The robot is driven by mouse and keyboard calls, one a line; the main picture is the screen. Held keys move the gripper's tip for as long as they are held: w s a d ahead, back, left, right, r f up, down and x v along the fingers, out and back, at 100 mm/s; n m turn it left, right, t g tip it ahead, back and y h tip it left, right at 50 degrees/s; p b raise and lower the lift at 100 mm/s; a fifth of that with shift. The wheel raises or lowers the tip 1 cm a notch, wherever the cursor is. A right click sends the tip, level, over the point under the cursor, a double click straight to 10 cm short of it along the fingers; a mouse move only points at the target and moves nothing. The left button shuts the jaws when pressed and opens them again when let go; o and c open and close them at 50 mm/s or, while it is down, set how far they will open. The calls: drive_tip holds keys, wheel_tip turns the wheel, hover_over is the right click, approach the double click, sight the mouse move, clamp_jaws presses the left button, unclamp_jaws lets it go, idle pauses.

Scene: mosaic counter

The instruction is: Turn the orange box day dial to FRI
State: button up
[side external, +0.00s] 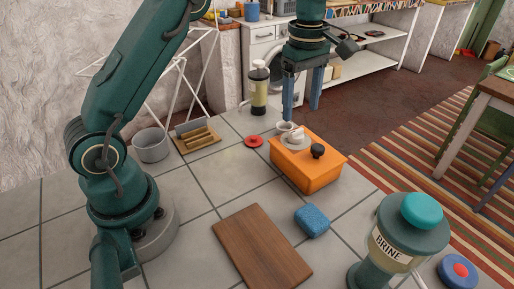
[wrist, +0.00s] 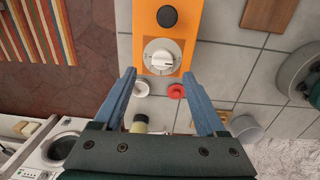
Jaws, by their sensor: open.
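The orange box (side external: 312,173) stands on the tiled counter, right of centre in the side view. On its top is a white round dial (side external: 294,142) with a raised grip and, beside it, a black knob (side external: 317,151). The day markings are too small to read. My gripper (side external: 301,107) is open and empty, fingers pointing down, above the box's far end. In the wrist view its fingertips (wrist: 159,75) frame the dial end, apart from the dial.
A blue sponge (side external: 312,222), a wooden board (side external: 262,250) and the BRINE jar (side external: 386,250) are nearer.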

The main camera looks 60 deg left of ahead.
sight(297, 130)
drive_tip(key=shift+s+f, duration=0.1)
drive_tip(key=shift+f, duration=2.95)
clamp_jaws()
